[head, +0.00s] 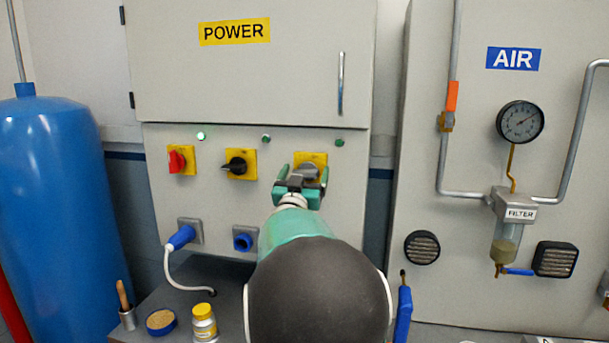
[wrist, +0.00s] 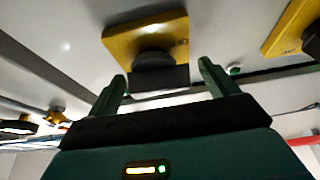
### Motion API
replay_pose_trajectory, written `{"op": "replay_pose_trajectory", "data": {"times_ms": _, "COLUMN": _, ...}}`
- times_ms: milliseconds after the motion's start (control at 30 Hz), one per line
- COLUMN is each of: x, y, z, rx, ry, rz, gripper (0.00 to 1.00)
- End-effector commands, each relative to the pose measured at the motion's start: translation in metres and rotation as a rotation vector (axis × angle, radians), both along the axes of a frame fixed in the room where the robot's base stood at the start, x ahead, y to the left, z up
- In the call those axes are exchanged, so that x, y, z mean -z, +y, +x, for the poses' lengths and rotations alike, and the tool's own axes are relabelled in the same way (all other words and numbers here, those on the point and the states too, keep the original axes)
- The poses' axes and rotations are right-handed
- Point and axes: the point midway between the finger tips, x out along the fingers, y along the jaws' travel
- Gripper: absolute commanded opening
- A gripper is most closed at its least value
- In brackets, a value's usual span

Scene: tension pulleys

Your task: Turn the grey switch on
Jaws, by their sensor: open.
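The grey switch (head: 310,171) sits on a yellow plate at the right of a row of three on the power cabinet. My gripper (head: 303,176) is in front of it, with its green fingers open and partly covering it. In the wrist view the switch's knob (wrist: 155,72) looks dark, below its yellow plate (wrist: 146,36). It lies between the two open fingertips of my gripper (wrist: 163,70). I cannot tell whether the fingers touch the knob. The exact angle of the knob is hard to read. The lamp (head: 339,142) above the switch looks dark green.
A black switch (head: 236,165) and a red switch (head: 177,160) are to the left. The lamp (head: 201,136) near the red switch is bright. A blue plug (head: 181,237) and a blue socket (head: 243,241) are below. The air panel (head: 470,130) stands at the right.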

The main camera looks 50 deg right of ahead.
Motion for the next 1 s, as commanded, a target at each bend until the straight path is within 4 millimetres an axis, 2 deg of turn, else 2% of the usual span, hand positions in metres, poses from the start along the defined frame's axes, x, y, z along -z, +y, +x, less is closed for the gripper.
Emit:
{"op": "replay_pose_trajectory", "data": {"times_ms": 33, "x": -0.0001, "y": 0.0002, "z": -0.0001, "rx": 0.000, "ry": 0.000, "rz": 0.000, "gripper": 0.85}}
{"op": "replay_pose_trajectory", "data": {"times_ms": 267, "x": -0.0001, "y": 0.0003, "z": -0.0002, "rx": 0.000, "ry": 0.000, "rz": 0.000, "gripper": 0.41}}
{"op": "replay_pose_trajectory", "data": {"times_ms": 667, "x": -0.0003, "y": 0.0004, "z": -0.0001, "rx": 0.000, "ry": -0.050, "rz": 0.021, "gripper": 0.41}}
{"op": "replay_pose_trajectory", "data": {"times_ms": 1000, "x": -0.0019, "y": 0.0011, "z": 0.0006, "rx": -0.001, "ry": -0.260, "rz": 0.111, "gripper": 0.41}}
